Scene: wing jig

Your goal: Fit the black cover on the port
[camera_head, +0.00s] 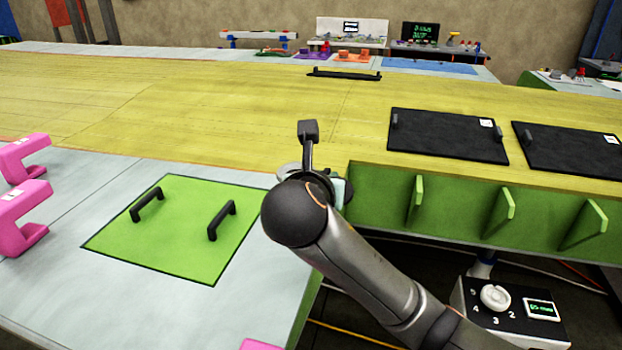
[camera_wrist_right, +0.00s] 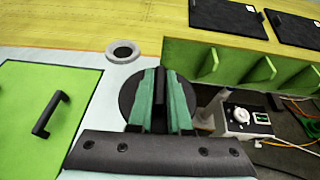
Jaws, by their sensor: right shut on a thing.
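The black cover (camera_wrist_right: 129,96) is a round disc with an upright grip, seen in the right wrist view. My right gripper (camera_wrist_right: 162,100) is shut on that grip, with its teal fingers on either side. The port (camera_wrist_right: 123,52) is a round opening with a pale rim, in the light grey surface beyond the cover and a little to its left. The cover is apart from the port in this view. In the head view my right arm and wrist hide most of the gripper and cover. My left gripper is not in view.
A green panel (camera_head: 178,238) with two black handles lies left of my right arm. Pink clamps (camera_head: 22,215) stand at the far left. Black rectangular panels (camera_head: 447,136) lie on the yellow surface (camera_head: 230,100). Green ribs and a control box (camera_head: 508,312) are at the right.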

